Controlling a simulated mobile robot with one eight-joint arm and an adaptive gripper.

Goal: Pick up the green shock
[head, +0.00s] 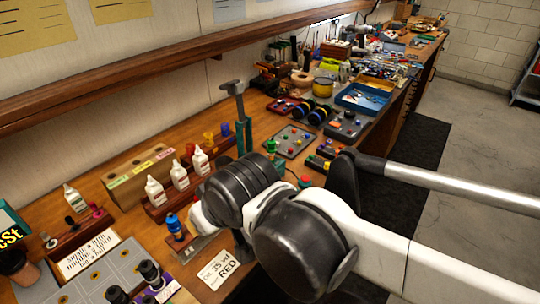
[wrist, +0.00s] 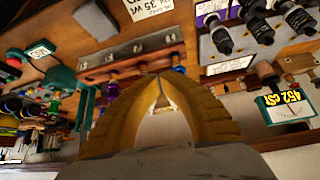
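I cannot make out a green shock for certain in either view. Black shock-like cylinders (wrist: 262,30) stand in a grey holder at the upper right of the wrist view. Similar dark cylinders (head: 150,272) show at the bottom left of the head view. My gripper (wrist: 160,82) has yellow fingers that come together at the tips, with nothing visible held between them. It is over the bench, and in the head view my arm hides most of it. A small green-topped part (head: 272,146) stands farther back on the bench; I cannot tell what it is.
White bottles (head: 155,192) stand in a wooden rack left of my arm. A blue tray (head: 363,98) and clutter fill the far bench. A shelf (head: 130,65) runs above.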

